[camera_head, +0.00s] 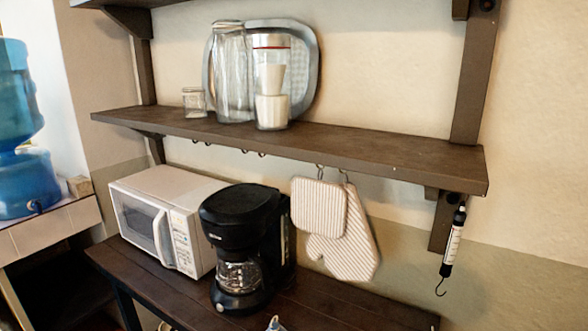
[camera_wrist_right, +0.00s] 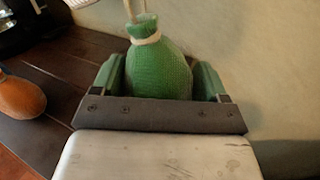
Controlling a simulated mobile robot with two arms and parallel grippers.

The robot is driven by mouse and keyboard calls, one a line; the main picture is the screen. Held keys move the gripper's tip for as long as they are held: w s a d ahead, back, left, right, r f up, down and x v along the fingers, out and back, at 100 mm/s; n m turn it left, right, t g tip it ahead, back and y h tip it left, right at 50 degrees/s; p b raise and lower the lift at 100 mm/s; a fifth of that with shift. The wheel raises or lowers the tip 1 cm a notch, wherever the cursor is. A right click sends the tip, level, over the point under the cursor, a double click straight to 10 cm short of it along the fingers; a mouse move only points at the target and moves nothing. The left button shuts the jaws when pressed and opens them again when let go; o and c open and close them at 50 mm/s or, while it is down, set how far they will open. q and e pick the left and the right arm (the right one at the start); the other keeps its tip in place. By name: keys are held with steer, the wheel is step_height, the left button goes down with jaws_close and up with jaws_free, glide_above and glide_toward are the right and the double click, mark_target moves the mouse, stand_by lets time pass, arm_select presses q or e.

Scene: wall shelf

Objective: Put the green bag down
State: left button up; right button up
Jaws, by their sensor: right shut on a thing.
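The green bag (camera_wrist_right: 158,72) is a rounded, woven-looking sack with a pale tie around its neck. In the right wrist view it sits between the two green fingers of my right gripper (camera_wrist_right: 160,80), which is shut on it. Its neck points away from the gripper, and its near end is hidden behind the gripper's dark front bar. The dark wooden table (camera_wrist_right: 65,75) shows beyond and to the left of the bag. I cannot tell whether the bag touches it. I cannot make out the bag in the head view. My left gripper is in neither view.
On the table (camera_head: 335,304) stand a white microwave (camera_head: 165,215) and a black coffee maker (camera_head: 240,245). An orange object (camera_wrist_right: 20,97) lies left of the bag.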

steer(key=s+a+r+n+y, duration=0.1)
steer(key=s+a+r+y, duration=0.1)
steer(key=s+a+r, duration=0.4)
steer(key=s+a, duration=0.4)
steer(key=s, duration=0.3)
steer(key=shift+a+n+y, duration=0.3)
steer(key=shift+a, duration=0.1)
steer(key=shift+w+f, duration=0.1)
